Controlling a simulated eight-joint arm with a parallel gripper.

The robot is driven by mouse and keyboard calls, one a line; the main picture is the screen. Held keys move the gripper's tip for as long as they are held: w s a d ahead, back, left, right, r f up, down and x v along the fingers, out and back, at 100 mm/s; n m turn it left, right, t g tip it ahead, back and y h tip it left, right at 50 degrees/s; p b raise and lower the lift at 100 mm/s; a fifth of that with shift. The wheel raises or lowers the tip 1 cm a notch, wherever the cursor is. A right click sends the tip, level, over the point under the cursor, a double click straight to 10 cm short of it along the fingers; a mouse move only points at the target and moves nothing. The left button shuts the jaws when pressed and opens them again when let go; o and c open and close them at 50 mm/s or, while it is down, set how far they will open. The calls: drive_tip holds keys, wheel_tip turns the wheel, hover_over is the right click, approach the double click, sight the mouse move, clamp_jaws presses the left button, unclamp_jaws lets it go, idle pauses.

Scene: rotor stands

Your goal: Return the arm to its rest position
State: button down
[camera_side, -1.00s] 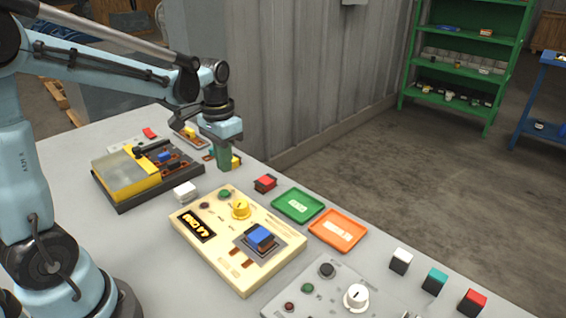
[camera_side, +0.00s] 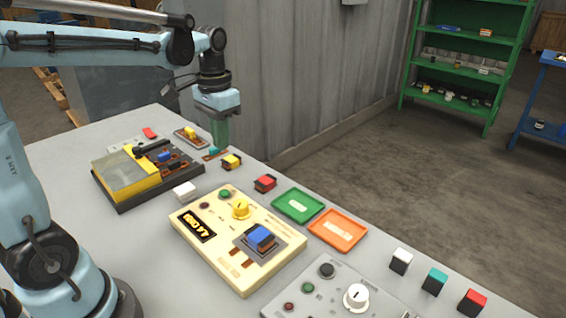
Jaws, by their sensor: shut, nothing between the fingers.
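My gripper (camera_side: 220,140) hangs from my blue arm at the back of the grey table, fingers pointing down. It is shut and empty, raised above the table top. Below and beside it lie a yellow block (camera_side: 231,161) on a dark base and a small teal part (camera_side: 213,151) on a flat plate. My arm reaches over from the left, clear of the objects on the table.
A dark tray with a yellow-framed clear cover (camera_side: 125,172) stands at the left. A cream panel (camera_side: 225,240) sits mid-table, with a green tray (camera_side: 298,206) and an orange tray (camera_side: 338,231) beside it. A grey panel (camera_side: 335,290) and white, teal and red blocks (camera_side: 435,281) are at the front right. A corrugated wall (camera_side: 310,80) stands behind.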

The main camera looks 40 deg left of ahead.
drive_tip(key=s+d+f+t, duration=0.3)
drive_tip(key=s+d+t, duration=0.4)
drive_tip(key=d, duration=0.2)
drive_tip(key=c, duration=1.5)
unclamp_jaws()
drive_tip(key=shift+r, duration=0.15)
drive_tip(key=o, duration=1)
drive_tip(key=a+r+n+g, duration=0.1)
drive_tip(key=n, duration=0.2)
drive_tip(key=a+r+n+g, duration=0.1)
drive_tip(key=r+n, duration=0.1)
drive_tip(key=n, duration=0.1)
drive_tip(key=a+r+n+g, duration=0.1)
drive_tip(key=r+n, duration=0.1)
drive_tip(key=shift+s+a+r+n+y, duration=0.25)
drive_tip(key=shift+s+a+n+y, duration=0.05)
drive_tip(key=shift+s+n, duration=0.1)
drive_tip(key=o, duration=0.5)
wheel_tip(320, 180, up, 6)
drive_tip(key=s+a+n+g, duration=0.2)
drive_tip(key=n+g, duration=0.1)
drive_tip(key=n, duration=0.5)
drive_tip(key=shift+s+a+g, duration=0.25)
drive_tip(key=shift+s+g, duration=0.05)
wheel_tip(320, 180, down, 9)
drive_tip(key=n, duration=0.1)
drive_tip(key=shift+s+a, duration=0.15)
drive_tip(key=shift+s, duration=0.1)
